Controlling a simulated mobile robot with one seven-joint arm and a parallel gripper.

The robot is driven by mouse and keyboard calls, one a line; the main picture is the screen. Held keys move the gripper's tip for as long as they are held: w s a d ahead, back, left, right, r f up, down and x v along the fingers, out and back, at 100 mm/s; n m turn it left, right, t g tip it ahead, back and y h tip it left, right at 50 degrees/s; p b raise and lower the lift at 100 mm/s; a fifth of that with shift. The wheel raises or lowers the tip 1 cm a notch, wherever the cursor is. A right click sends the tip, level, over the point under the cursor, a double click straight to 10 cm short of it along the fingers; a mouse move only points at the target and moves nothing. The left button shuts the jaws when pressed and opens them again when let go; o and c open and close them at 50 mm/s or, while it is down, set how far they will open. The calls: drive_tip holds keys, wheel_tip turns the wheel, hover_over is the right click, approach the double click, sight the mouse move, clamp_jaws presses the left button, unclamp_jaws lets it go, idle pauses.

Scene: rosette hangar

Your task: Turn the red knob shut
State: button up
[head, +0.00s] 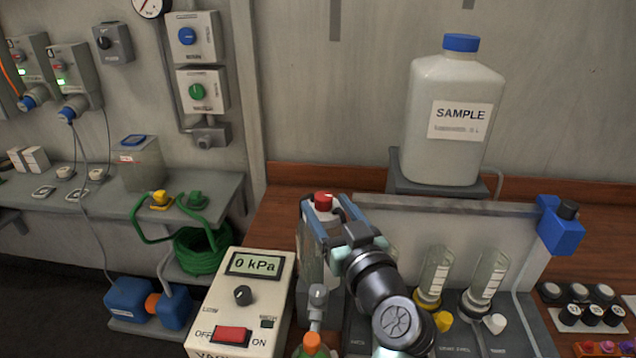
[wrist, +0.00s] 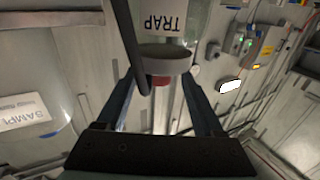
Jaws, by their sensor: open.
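The red knob (head: 323,200) sits on top of the white-capped trap bottle (head: 318,215), left of centre in the head view. My gripper (head: 322,203) is open, with one finger on each side of the knob. In the wrist view my gripper (wrist: 160,84) shows gaps between both fingers and the knob. Contact is not visible. My arm hides part of the trap and bench behind it.
A pump box (head: 240,310) reading 0 kPa, with a red switch (head: 232,335), stands left of the trap. Filter cups (head: 435,275) with yellow and white knobs stand to the right. A large SAMPLE bottle (head: 455,115) stands behind. A dark hose (wrist: 130,45) runs close to my left finger.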

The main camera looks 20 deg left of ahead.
drive_tip(key=p+x, duration=0.1)
drive_tip(key=x, duration=0.4)
drive_tip(key=shift+w+a, duration=0.25)
drive_tip(key=shift+w, duration=0.05)
clamp_jaws()
